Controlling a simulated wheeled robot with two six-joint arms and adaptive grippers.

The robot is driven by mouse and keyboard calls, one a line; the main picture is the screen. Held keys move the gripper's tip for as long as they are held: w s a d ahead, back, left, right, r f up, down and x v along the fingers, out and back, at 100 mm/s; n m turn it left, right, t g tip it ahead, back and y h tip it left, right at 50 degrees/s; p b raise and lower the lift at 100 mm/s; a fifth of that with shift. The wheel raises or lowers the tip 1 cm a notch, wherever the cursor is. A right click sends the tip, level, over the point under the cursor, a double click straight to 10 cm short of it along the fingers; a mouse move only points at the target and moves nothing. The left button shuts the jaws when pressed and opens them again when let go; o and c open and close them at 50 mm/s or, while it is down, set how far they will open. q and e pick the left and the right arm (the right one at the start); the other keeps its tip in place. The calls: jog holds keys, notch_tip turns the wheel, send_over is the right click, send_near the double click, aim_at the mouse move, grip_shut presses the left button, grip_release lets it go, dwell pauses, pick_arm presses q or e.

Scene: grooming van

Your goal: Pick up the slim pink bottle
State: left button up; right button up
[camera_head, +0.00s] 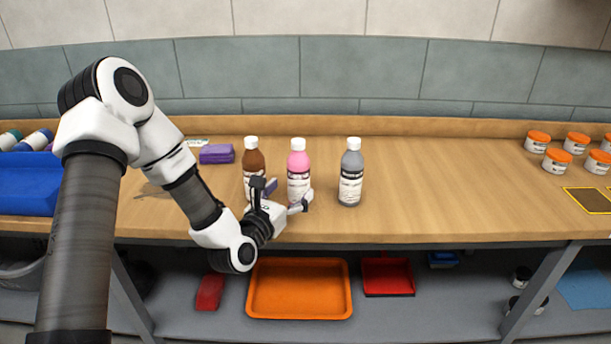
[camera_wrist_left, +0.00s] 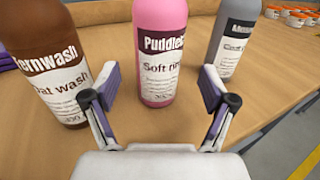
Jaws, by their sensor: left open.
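The slim pink bottle (camera_head: 299,163) stands upright on the wooden counter, between a brown bottle (camera_head: 253,160) and a grey bottle (camera_head: 351,175). It has a white cap and a dark-and-white label. My left gripper (camera_head: 283,194) is open and low in front of it. In the left wrist view the pink bottle (camera_wrist_left: 160,55) stands just beyond and between the open fingertips of the gripper (camera_wrist_left: 158,90). I see no contact with it. The brown bottle (camera_wrist_left: 48,60) is left of the left finger and the grey bottle (camera_wrist_left: 234,45) is beyond the right finger. My right gripper is out of view.
Purple folded cloths (camera_head: 216,154) lie left of the bottles. A blue bin (camera_head: 28,190) is at far left. Several orange-lidded jars (camera_head: 556,161) stand at right. An orange tray (camera_head: 299,313) and a red dustpan (camera_head: 388,277) are on the lower shelf.

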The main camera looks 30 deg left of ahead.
aim_at(293, 183)
pick_arm(q)
jog(key=shift+w+d+r, duration=0.1)
jog(key=shift+w+r, duration=0.2)
jog(key=shift+r, duration=0.15)
jog(key=w, duration=0.2)
jog(key=w+a+p, duration=0.1)
jog(key=shift+w+f, duration=0.1)
jog(key=shift+w, duration=0.3)
jog(key=shift+w+f, duration=0.2)
jog(key=shift+w, duration=0.1)
jog(key=shift+s+d+r, duration=0.1)
jog(key=shift+s+r, duration=0.05)
jog(key=shift+c, duration=0.7)
jog(key=shift+s, duration=0.1)
jog(key=c, duration=1.4)
jog(key=shift+r, duration=0.1)
